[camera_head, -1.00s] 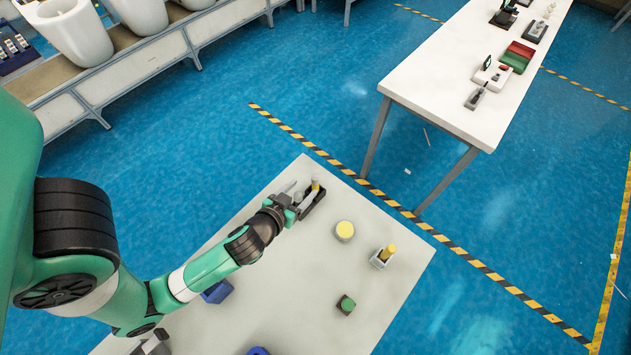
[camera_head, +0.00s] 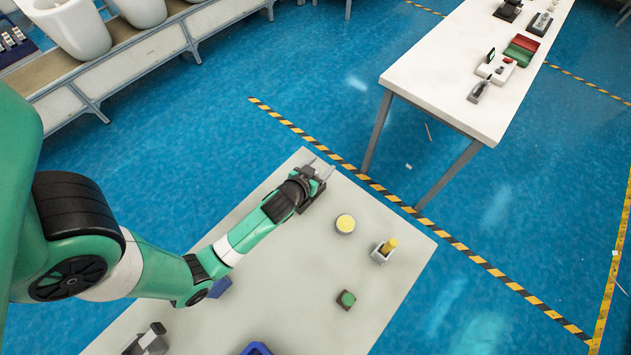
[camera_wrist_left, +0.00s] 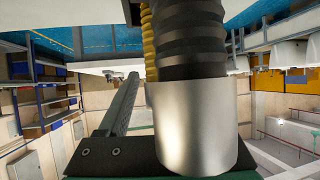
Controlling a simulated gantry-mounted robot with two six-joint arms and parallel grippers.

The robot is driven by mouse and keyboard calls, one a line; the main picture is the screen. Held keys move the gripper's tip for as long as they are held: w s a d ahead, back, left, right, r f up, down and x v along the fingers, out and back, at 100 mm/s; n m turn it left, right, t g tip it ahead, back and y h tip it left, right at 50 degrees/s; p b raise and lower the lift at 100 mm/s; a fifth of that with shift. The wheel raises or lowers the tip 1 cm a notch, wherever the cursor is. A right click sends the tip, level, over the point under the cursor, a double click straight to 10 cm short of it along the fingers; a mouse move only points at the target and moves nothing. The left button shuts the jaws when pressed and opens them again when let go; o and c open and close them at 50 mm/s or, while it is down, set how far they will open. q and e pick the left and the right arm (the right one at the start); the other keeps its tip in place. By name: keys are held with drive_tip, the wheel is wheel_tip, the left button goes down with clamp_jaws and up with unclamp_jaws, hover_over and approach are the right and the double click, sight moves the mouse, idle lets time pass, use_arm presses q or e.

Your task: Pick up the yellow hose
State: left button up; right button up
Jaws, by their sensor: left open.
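My left gripper (camera_head: 322,170) is at the far corner of the pale table (camera_head: 290,290), its jaws apart. The yellow hose (camera_wrist_left: 148,45), a ribbed tube, shows in the left wrist view at the top, left of and partly behind a thick black ribbed tube (camera_wrist_left: 190,40) with a shiny metal collar. One dark finger (camera_wrist_left: 122,105) stands left of that collar, apart from the yellow hose. The other finger is not clear there. In the head view the gripper and wrist hide the hose and its black holder. My right gripper is not in view.
On the table are a round yellow-topped piece (camera_head: 345,223), a grey holder (camera_head: 379,256) with a yellow piece, a green-topped block (camera_head: 346,299) and blue items. A white table (camera_head: 450,75) stands beyond a striped floor line.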

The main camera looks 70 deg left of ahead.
use_arm(q)
clamp_jaws()
idle(1.4)
